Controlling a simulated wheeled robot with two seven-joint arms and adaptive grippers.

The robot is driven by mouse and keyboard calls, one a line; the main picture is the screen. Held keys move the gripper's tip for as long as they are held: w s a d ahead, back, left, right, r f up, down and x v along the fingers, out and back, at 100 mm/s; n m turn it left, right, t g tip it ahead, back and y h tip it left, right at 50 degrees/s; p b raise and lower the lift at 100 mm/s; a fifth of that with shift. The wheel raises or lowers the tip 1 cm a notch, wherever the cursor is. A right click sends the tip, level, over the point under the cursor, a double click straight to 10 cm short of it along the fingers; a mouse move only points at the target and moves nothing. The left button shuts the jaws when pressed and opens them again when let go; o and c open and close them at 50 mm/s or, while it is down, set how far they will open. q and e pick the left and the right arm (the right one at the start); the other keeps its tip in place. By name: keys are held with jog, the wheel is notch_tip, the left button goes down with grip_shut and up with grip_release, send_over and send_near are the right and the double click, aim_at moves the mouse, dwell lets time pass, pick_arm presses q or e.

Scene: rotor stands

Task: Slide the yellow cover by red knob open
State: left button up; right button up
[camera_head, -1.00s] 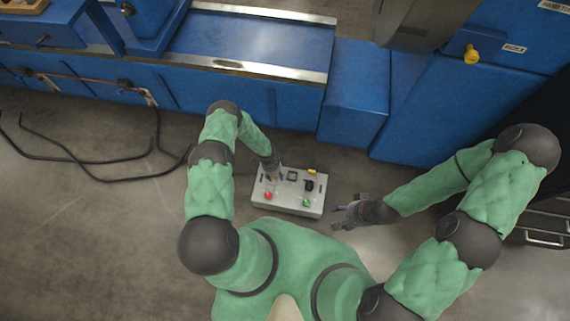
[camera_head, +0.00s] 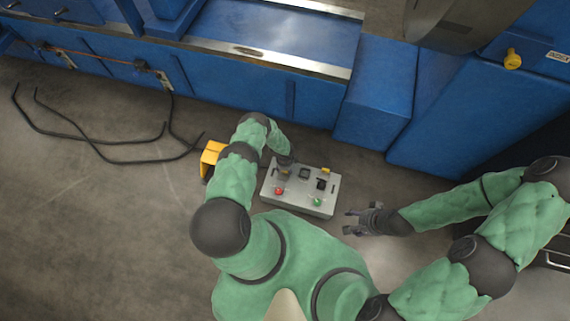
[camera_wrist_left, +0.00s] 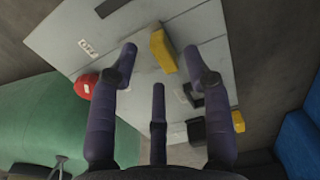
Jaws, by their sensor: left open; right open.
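A grey control box (camera_head: 297,204) stands on the floor in front of me. On its top, the red knob (camera_head: 279,191) is at the near left, and it also shows in the left wrist view (camera_wrist_left: 86,86). A yellow cover (camera_wrist_left: 162,48) lies between the fingertips of my left gripper (camera_wrist_left: 160,60) in the left wrist view. The gripper is open; I cannot tell whether it touches the cover. In the head view my left gripper (camera_head: 285,163) is over the box's far left corner. My right gripper (camera_head: 350,222) is open and empty, right of the box.
The box also carries a green button (camera_head: 317,202), a black knob (camera_head: 321,184) and a second yellow piece (camera_head: 326,170). A yellow object (camera_head: 210,158) is on the floor, left, partly behind my arm. Black cables (camera_head: 110,140) lie further left. Blue machinery (camera_head: 240,95) stands behind.

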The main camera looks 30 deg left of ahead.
pick_arm(q)
jog(key=shift+f+b, duration=0.4)
jog(key=shift+f, duration=0.55)
pick_arm(e)
jog(key=shift+f, duration=0.65)
pick_arm(q)
grip_shut()
jog(key=w, duration=0.2)
jog(key=w+a, duration=0.1)
jog(key=w, duration=0.1)
jog(key=shift+w+a, duration=0.15)
jog(key=shift+w, duration=0.2)
jog(key=shift+w+a, duration=0.15)
jog(key=shift+w, duration=0.6)
pick_arm(e)
jog(key=shift+w+a, duration=0.15)
jog(key=shift+w, duration=0.55)
pick_arm(q)
jog(key=shift+w+r, duration=0.1)
grip_release()
pick_arm(e)
jog(key=shift+w, duration=0.1)
